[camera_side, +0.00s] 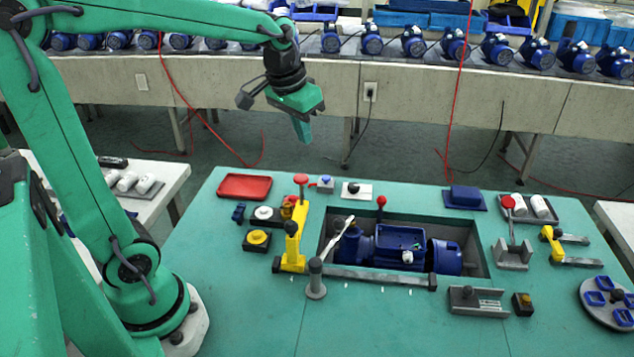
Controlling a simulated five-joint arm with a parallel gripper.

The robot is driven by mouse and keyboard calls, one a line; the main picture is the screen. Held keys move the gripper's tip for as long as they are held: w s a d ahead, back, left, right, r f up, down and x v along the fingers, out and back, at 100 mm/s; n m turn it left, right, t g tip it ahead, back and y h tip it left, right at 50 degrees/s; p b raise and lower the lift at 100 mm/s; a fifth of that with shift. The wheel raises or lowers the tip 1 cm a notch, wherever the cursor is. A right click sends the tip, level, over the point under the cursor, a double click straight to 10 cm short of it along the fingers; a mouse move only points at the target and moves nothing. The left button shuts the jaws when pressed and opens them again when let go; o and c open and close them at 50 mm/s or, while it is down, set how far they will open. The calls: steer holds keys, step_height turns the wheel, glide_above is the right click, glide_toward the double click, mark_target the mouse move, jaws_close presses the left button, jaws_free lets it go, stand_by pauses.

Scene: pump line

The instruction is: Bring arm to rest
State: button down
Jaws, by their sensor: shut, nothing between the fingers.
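My gripper (302,128) is shut and empty. It hangs from my green arm above the far edge of the green work table (355,330), pointing down, clear of everything on the table. A blue pump (385,245) lies in the recessed grey bay (475,262) in the middle of the table. My gripper is above and to the left of the pump, well apart from it.
A yellow lever clamp (292,245) and a grey post (315,280) stand left of the bay. A red tray (244,187) lies at the back left. A conveyor (420,85) with blue pumps runs behind; red cables hang nearby.

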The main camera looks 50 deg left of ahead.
steer(key=s+d+t, duration=0.1)
steer(key=s+d, duration=0.1)
steer(key=s, duration=0.5)
steer(key=s+d+m+t, duration=0.1)
steer(key=s+d, duration=0.2)
steer(key=s, duration=0.4)
steer(key=shift+f, duration=0.4)
